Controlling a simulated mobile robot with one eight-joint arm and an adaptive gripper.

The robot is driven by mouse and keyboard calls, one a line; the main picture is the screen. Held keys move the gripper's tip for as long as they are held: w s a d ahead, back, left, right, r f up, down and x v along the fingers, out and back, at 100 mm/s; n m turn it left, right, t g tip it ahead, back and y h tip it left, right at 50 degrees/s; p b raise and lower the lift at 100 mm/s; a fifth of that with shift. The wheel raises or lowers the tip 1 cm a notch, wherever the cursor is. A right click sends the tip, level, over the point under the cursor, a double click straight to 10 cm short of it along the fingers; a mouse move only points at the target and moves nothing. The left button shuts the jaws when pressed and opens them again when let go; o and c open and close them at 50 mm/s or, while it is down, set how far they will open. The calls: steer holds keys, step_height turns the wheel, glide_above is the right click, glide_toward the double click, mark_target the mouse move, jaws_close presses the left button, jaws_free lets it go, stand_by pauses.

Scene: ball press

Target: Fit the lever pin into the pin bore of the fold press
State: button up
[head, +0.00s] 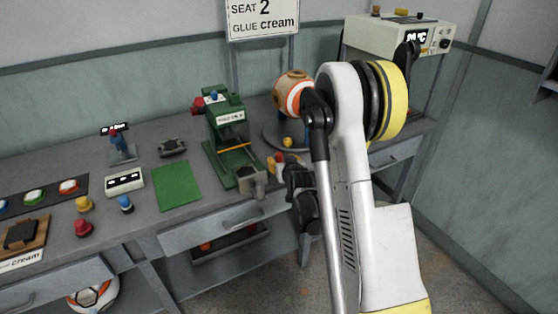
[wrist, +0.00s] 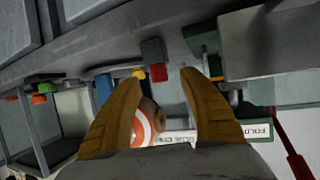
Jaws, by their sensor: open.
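The green fold press (head: 222,150) stands upright on the bench in the head view. Its body with the label shows at the lower right of the wrist view (wrist: 255,131), beside a red lever (wrist: 290,145). I cannot make out the pin bore. A small red-ended piece (wrist: 157,72) with a grey-blue block lies beyond my fingertips in the wrist view; I cannot tell whether it is the lever pin. My gripper (wrist: 161,80) is open, its two tan fingers apart with nothing seen held. In the head view it hangs at the bench's front edge, right of the press.
An orange-and-white ball (head: 293,93) rests on a stand behind my arm. A green mat (head: 177,184) lies left of the press, with buttons and coloured knobs further left. A heater box (head: 398,38) stands at the back right.

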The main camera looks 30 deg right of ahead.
mark_target(280, 156)
steer(key=b+x, duration=0.2)
steer(key=x, duration=0.2)
steer(key=shift+w+d, duration=0.2)
steer(key=shift+w, duration=0.1)
steer(key=shift+r, duration=0.1)
jaws_close()
steer(key=shift+r, duration=0.1)
